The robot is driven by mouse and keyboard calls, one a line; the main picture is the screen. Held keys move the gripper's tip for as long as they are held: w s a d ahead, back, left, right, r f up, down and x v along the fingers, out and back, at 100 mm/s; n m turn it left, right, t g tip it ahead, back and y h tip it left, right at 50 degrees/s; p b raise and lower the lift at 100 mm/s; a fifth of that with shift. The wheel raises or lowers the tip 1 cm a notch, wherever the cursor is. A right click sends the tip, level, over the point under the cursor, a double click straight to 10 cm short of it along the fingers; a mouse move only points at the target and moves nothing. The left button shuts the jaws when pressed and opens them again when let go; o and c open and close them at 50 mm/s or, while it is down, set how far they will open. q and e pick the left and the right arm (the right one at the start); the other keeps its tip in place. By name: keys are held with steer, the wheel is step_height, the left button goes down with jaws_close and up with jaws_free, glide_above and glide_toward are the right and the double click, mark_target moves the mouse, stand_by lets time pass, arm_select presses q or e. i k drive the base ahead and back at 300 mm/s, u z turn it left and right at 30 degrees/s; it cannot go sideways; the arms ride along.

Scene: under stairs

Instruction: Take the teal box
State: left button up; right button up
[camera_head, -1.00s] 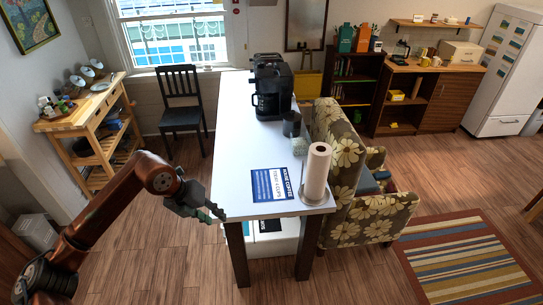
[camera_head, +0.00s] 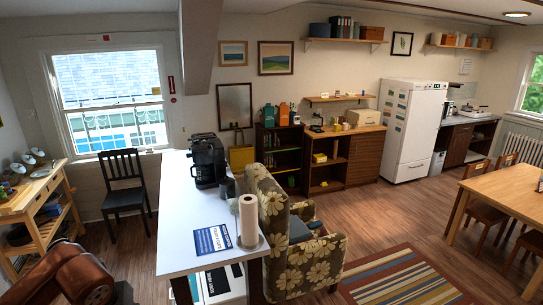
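A teal box-like thing (camera_head: 268,116) with a narrow top stands on top of the dark bookcase by the back wall, left of a similar orange one. It is far from me, beyond the white table and the armchair. My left arm enters at the lower left, and its brown joint and a dark part beside it show at the bottom edge. The fingers of my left gripper are outside the picture. My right gripper is not in view.
The white table (camera_head: 180,258) holds a coffee machine (camera_head: 208,160), a paper towel roll (camera_head: 248,221) and a blue-and-white sheet (camera_head: 212,240). The flowered armchair (camera_head: 300,268) stands at its right. Open floor lies right of the armchair, before the striped rug (camera_head: 405,283) and wooden table (camera_head: 510,195).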

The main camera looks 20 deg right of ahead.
mark_target(269, 111)
steer(key=z, duration=1.75)
steer(key=i, duration=6.8)
steer(key=u, duration=2.25)
steer(key=i, duration=3)
